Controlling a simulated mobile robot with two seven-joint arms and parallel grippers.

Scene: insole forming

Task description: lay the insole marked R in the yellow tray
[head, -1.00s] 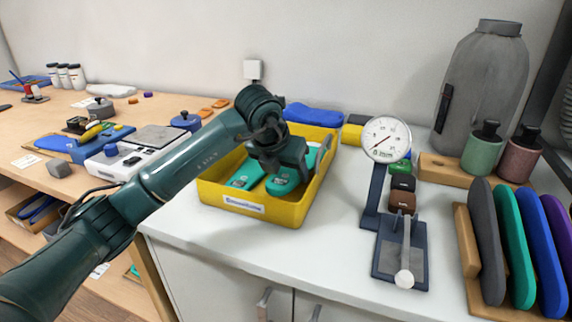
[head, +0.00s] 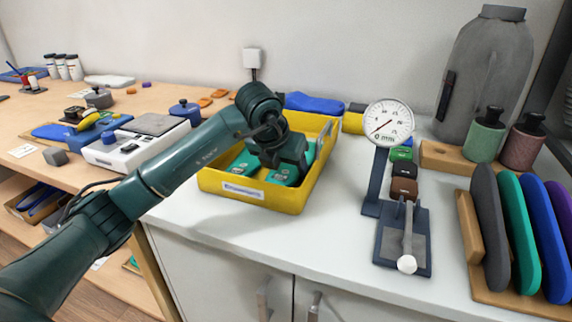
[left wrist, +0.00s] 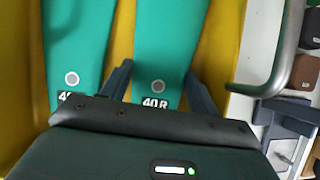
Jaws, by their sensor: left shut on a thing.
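The yellow tray (head: 290,199) stands on the white counter in the head view, a label on its front wall. My left gripper (head: 284,168) is down inside it. In the left wrist view, the green insole marked 40 R (left wrist: 165,45) lies between the two fingers of my left gripper (left wrist: 160,90), which is shut on it. In the head view this insole (head: 287,177) is partly hidden by the gripper. A second green insole (left wrist: 79,45) lies to its left; its mark is partly hidden. I cannot tell whether the R insole touches the tray floor. My right gripper is not in view.
A dial gauge (head: 388,123) on a dark stand is right of the tray. A rack of coloured insoles (head: 513,240) stands at the far right. A blue cloth-like item (head: 313,109) is behind the tray. A wooden bench (head: 60,115) with several items is at left.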

